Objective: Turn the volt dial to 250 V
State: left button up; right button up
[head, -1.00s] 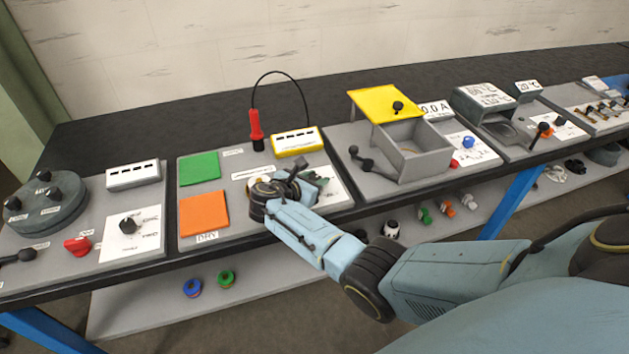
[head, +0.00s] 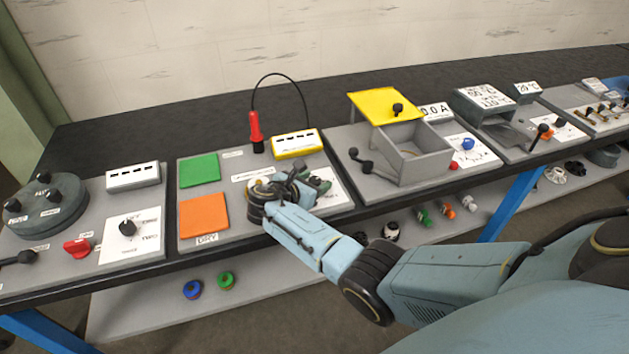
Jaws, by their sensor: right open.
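My right gripper (head: 311,184) is open over the right part of the middle grey panel (head: 243,225), low above a white plate (head: 332,197). The gripper and wrist cover most of that plate. A small dark greenish shape shows at the fingertips; I cannot tell whether it is a dial or part of the gripper. No pointer or 250 V mark can be read. A yellow meter box (head: 296,144) with dark slots stands just behind the gripper. A red probe (head: 255,131) on a black cable stands beside it. My left gripper is not in view.
Green (head: 199,170) and orange (head: 203,215) squares lie left of my gripper. The left panel carries a black knob (head: 127,228) on white and a red knob (head: 78,247). An open grey box (head: 425,168) with a yellow lid (head: 381,105) stands to the right.

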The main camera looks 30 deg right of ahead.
jog(key=p+v, duration=0.1)
jog(key=v, duration=1.2)
jog(key=shift+p, duration=0.4)
